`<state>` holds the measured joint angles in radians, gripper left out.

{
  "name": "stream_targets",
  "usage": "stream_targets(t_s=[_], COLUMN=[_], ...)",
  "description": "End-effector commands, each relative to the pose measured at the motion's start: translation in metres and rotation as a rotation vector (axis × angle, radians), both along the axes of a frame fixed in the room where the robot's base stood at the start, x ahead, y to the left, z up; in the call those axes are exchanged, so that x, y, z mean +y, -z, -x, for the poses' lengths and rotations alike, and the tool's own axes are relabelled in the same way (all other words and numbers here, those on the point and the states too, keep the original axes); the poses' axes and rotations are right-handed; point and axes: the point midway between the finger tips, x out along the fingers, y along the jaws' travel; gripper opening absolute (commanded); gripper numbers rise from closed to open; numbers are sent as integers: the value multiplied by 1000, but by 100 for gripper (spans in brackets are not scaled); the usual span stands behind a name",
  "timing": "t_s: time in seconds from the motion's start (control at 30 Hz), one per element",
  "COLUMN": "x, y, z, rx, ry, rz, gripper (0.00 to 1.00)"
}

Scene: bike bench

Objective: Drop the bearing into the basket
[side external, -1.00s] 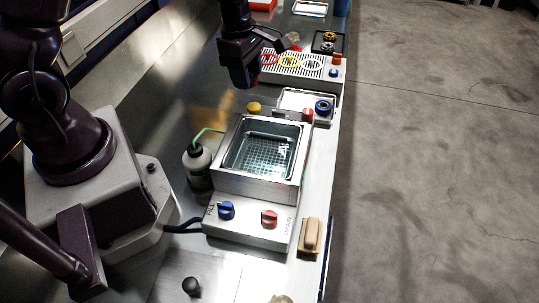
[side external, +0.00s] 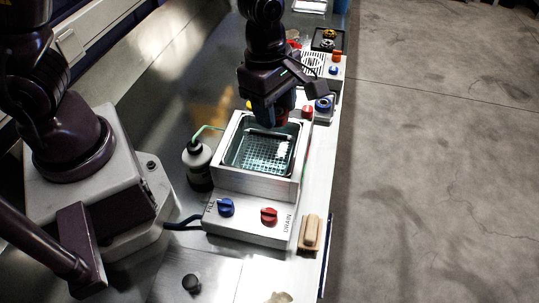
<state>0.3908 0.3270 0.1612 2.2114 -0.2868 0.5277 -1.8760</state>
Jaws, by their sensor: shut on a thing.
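My gripper (side external: 272,114) points down over the back part of the open metal tank. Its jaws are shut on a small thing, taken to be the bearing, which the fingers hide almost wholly. The basket (side external: 265,152), a wire mesh grid, sits inside the tank (side external: 250,184) in what looks like clear liquid. The gripper is above the basket's far end, and the mesh below looks empty apart from bright reflections.
A control box with a blue knob (side external: 226,207) and a red knob (side external: 269,216) is in front. A bottle (side external: 198,164) stands left of the tank. A wooden-handled brush (side external: 311,233) lies at the right. A blue-rimmed ring (side external: 323,104) sits behind, near the bench edge.

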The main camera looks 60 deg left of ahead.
Motion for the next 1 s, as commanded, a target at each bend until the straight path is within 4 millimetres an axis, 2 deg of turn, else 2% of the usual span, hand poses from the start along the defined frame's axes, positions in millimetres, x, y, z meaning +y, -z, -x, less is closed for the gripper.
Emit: stream_targets(t_s=[0.03,0.13,0.3,0.47,1.0], x=[-15,-29,-25,-24,-24], y=[-2,-4,-2,2,55], z=[10,26,33,32,32], rx=[2,10,29,35,37], ry=[-1,-62,-212,-276,-281], rz=[2,4,5,7,7], gripper=[22,22,22,22,22])
